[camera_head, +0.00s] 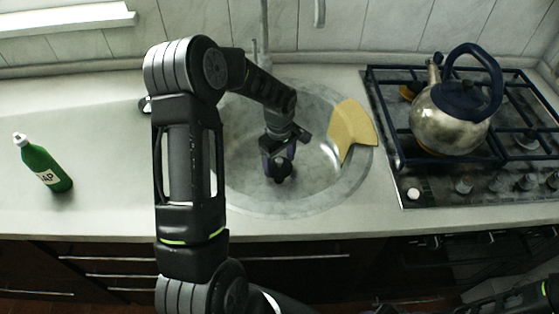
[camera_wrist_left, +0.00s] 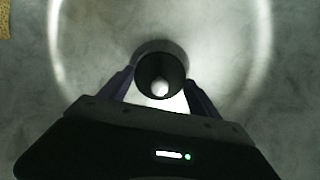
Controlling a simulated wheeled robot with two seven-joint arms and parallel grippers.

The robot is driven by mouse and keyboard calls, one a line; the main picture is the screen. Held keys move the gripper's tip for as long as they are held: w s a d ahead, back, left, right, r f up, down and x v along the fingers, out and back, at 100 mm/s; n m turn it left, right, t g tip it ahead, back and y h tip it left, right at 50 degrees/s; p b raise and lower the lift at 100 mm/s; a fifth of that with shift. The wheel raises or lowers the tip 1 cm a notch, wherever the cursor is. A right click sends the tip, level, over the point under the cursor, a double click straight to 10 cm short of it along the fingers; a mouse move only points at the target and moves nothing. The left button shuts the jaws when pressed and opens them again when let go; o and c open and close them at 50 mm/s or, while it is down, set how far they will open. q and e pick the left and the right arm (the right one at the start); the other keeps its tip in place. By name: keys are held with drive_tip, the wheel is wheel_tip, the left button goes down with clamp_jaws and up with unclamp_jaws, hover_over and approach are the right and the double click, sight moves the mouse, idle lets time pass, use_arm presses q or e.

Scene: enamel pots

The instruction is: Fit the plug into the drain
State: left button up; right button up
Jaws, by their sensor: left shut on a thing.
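My left gripper (camera_head: 279,172) reaches down into the round metal sink (camera_head: 318,201). A grey ring edge (camera_wrist_left: 160,43) shows just beyond the plug, apparently the drain, mostly covered by the plug. I cannot tell whether the plug touches it. In the head view the gripper hides the plug and drain. My right gripper is not in view; only part of that arm shows at bottom right.
A yellow cloth (camera_head: 353,130) hangs over the sink's right rim. A kettle (camera_head: 452,115) stands on the gas hob (camera_head: 425,190) at right. A green soap bottle (camera_head: 44,167) stands on the counter at left. The tap (camera_head: 263,30) rises behind the sink. The counter (camera_head: 100,120) between bottle and arm is clear.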

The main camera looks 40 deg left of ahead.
use_arm(q)
drive_tip(key=shift+f, duration=0.15)
drive_tip(key=shift+f+b, duration=0.25)
drive_tip(key=shift+b, duration=0.2)
drive_tip(key=shift+f, duration=0.1)
idle(0.5)
drive_tip(key=shift+f+b, duration=0.55)
drive_tip(key=shift+b, duration=0.1)
drive_tip(key=shift+f, duration=0.25)
